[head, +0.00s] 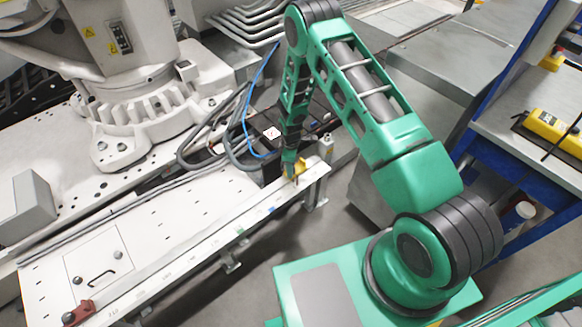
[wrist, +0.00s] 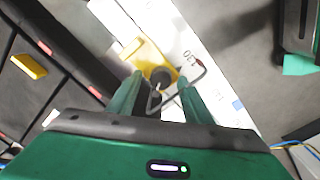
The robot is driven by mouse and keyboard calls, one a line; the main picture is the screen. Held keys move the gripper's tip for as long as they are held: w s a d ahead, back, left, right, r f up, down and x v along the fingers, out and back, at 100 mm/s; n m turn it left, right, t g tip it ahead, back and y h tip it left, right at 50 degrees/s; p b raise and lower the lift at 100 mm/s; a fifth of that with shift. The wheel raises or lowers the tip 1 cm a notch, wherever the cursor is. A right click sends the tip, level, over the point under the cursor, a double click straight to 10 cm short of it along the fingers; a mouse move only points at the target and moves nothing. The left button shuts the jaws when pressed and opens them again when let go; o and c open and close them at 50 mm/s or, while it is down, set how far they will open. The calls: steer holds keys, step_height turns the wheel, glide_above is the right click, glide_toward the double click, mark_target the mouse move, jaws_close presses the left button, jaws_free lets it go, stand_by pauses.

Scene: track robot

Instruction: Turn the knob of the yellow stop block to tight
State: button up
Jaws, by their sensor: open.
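The yellow stop block (head: 300,166) sits near the right end of the white track (head: 170,250), partly hidden by my gripper in the head view. In the wrist view the yellow stop block (wrist: 148,52) shows beyond my fingers, with a dark round knob (wrist: 161,76) on it. My gripper (wrist: 158,80) is open, its two green fingers on either side of the knob with a gap between. I cannot tell whether the fingers touch the knob. In the head view my gripper (head: 293,174) points down at the block.
A red stop block (head: 78,312) is at the near left end of the track. A white robot arm base (head: 140,115) stands behind the track, with cables (head: 215,135) beside it. A workbench (head: 540,120) with a yellow device (head: 552,130) stands at right.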

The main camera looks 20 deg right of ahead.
steer(key=c, duration=1.1)
steer(key=shift+o, duration=0.2)
